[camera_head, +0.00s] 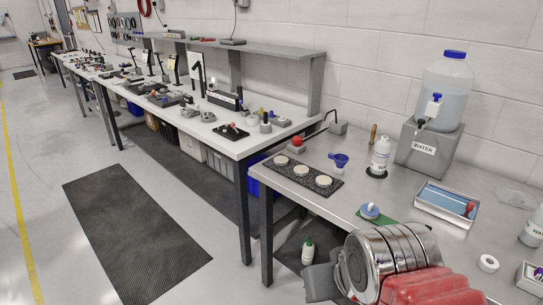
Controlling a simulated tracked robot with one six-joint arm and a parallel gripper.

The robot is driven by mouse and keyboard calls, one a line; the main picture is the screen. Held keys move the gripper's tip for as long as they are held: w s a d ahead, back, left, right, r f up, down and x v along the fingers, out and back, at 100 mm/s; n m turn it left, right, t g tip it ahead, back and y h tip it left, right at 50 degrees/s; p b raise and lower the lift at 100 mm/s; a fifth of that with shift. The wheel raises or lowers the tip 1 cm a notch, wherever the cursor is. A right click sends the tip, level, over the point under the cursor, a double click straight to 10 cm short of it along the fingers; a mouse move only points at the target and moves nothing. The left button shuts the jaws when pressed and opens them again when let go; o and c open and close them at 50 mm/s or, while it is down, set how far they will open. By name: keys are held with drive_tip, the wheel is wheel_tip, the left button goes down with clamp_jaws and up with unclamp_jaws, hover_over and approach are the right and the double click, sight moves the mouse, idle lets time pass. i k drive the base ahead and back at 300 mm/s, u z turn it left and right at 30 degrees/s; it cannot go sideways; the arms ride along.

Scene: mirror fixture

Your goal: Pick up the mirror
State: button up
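I cannot make out for sure which thing is the mirror. Three pale round discs (301,170) sit in a row on a dark speckled plate (338,187) on the near metal bench. A round blue-and-white piece (370,209) rests at the edge of a green mat (388,219), closer to my arm. My arm's silver and red links fill the lower right of the view, in front of the bench edge. No gripper fingers show, so I cannot see what they hold.
The metal bench (345,160) also bears a water jug on a stand (413,150), a white bottle (380,157), a blue funnel (340,160), a blue-lined tray (446,203) and a white roll (488,263). A green-capped bottle (308,252) stands low beside my arm. Floor at left is clear.

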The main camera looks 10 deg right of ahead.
sight(279, 161)
drive_tip(key=u, duration=0.25)
drive_tip(key=i, duration=0.75)
drive_tip(key=u, duration=0.85)
drive_tip(key=i, duration=0.7)
drive_tip(key=u, duration=0.45)
